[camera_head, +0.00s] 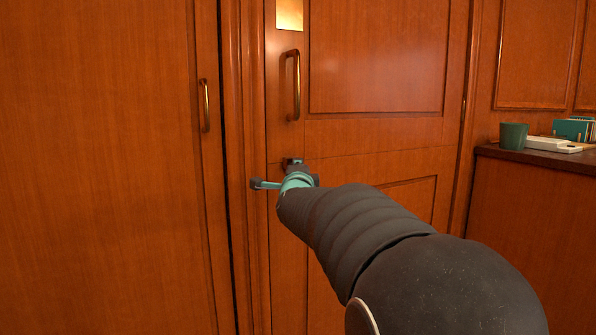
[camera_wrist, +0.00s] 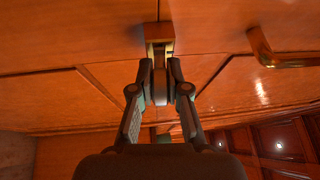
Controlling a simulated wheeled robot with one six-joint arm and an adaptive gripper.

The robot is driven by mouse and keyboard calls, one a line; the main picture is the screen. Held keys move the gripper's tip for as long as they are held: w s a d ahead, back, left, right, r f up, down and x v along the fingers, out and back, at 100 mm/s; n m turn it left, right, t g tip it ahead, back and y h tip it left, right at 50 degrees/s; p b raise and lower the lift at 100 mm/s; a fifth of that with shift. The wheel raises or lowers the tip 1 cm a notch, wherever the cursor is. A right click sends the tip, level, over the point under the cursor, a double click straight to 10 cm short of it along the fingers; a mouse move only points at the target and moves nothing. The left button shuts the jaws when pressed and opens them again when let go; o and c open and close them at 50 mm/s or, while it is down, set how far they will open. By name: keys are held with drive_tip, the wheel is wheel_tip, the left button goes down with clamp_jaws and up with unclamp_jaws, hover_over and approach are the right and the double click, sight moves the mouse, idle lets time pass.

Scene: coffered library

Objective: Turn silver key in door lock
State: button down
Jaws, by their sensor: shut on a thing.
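The wooden door (camera_head: 375,55) has a brass pull handle (camera_head: 293,85), which also shows at the upper right of the wrist view (camera_wrist: 285,58). My gripper (camera_head: 292,163) is at the door below that handle. In the wrist view my gripper (camera_wrist: 160,80) has its two fingers closed in on a small greyish piece, which I take to be the silver key (camera_wrist: 160,88). A brass-coloured lock block (camera_wrist: 159,36) sits on the door just beyond the fingertips. My own wrist hides the key and most of the lock in the head view. I cannot tell how far the key is turned.
A tall wooden panel with a brass handle (camera_head: 205,105) stands to the left. Space before the left panel is clear.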

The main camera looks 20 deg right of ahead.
drive_tip(key=c, duration=1.1)
unclamp_jaws()
